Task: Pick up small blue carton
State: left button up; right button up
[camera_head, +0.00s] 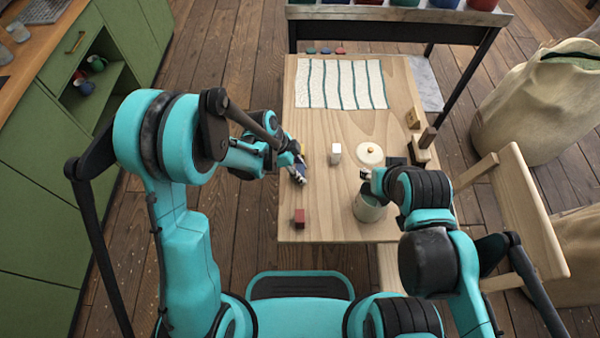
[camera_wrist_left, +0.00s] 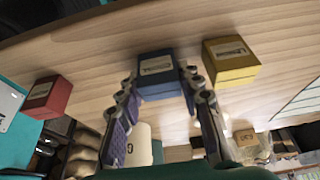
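The small blue carton (camera_wrist_left: 157,72) shows in the left wrist view between the two fingers of my left gripper (camera_wrist_left: 160,82). The fingers lie close along both its sides; I cannot tell whether they press on it. In the head view my left gripper (camera_head: 298,172) is low over the left edge of the wooden table, and it mostly hides the carton. My right gripper (camera_head: 367,180) is at the rim of a grey-green canister (camera_head: 369,209); its finger gap is not clear.
A yellow carton (camera_wrist_left: 231,62) stands close beside the blue one. A red carton (camera_head: 299,217) is near the table's front left, and a white carton (camera_head: 335,153) is to the right of my left gripper. A round cream lid (camera_head: 369,156) and a striped cloth (camera_head: 340,84) lie farther back.

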aim_at(303, 171)
dwell(0.3)
pick_arm(q)
jog(key=shift+r+p, duration=0.35)
jog(key=shift+r, duration=0.25)
jog(key=r, duration=0.1)
jog(key=r+p, duration=0.1)
jog(key=d+r+p, duration=0.1)
jog(key=r, duration=0.1)
jog(key=shift+s, duration=0.4)
jog(key=s+d+r+p, duration=0.3)
jog(key=s+d+r, duration=0.2)
jog(key=s+d, duration=0.1)
jog(key=shift+s+d+r, duration=0.4)
jog(key=shift+d, duration=0.5)
